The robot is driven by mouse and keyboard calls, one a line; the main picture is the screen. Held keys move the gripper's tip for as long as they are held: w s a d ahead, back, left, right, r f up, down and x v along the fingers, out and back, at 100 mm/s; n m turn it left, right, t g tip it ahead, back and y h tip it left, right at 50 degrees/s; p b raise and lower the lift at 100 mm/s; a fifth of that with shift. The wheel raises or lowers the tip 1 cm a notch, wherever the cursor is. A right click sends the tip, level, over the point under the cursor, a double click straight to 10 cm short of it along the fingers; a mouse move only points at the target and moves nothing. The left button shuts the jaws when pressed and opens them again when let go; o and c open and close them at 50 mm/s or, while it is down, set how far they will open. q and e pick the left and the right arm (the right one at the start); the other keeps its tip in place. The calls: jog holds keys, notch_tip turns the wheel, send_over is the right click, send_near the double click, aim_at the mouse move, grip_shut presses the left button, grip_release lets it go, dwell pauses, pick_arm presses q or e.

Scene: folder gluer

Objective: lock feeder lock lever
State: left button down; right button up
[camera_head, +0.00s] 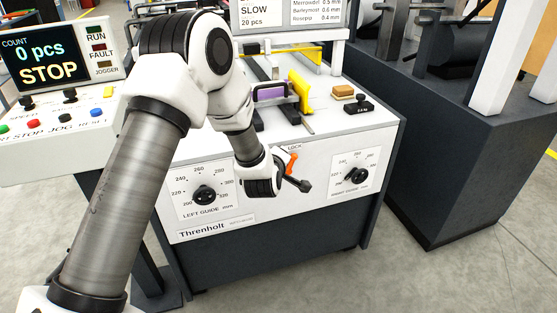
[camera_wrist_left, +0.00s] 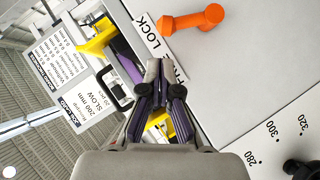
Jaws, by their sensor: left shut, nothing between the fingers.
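The orange lock lever (camera_head: 291,162) sits on the white front panel of the feeder, just under the word LOCK. In the left wrist view the lever (camera_wrist_left: 192,20) is at the top, with a round knob end. The LOCK label (camera_wrist_left: 147,36) lies beside it, and a second label below is partly hidden by my fingers. My left gripper (camera_head: 304,186) is in front of the panel, just below the lever. In the wrist view the left gripper (camera_wrist_left: 163,70) is shut and empty, with its tips apart from the lever in the picture. My right gripper is not seen.
The left guide dial (camera_head: 204,194) and right guide dial (camera_head: 355,175) flank the lever. A yellow guide (camera_head: 299,91) and a black block (camera_head: 359,106) stand on the feeder top. A control panel (camera_head: 50,125) is at left. A dark machine base (camera_head: 450,150) stands at right.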

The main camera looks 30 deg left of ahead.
pick_arm(q)
jog(key=v, duration=1)
jog(key=shift+s+r+b, duration=0.25)
jog(key=shift+r+b, duration=0.1)
jog(key=shift+r, duration=0.2)
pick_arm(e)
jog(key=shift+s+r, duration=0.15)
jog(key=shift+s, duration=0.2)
pick_arm(q)
jog(key=shift+s, duration=0.1)
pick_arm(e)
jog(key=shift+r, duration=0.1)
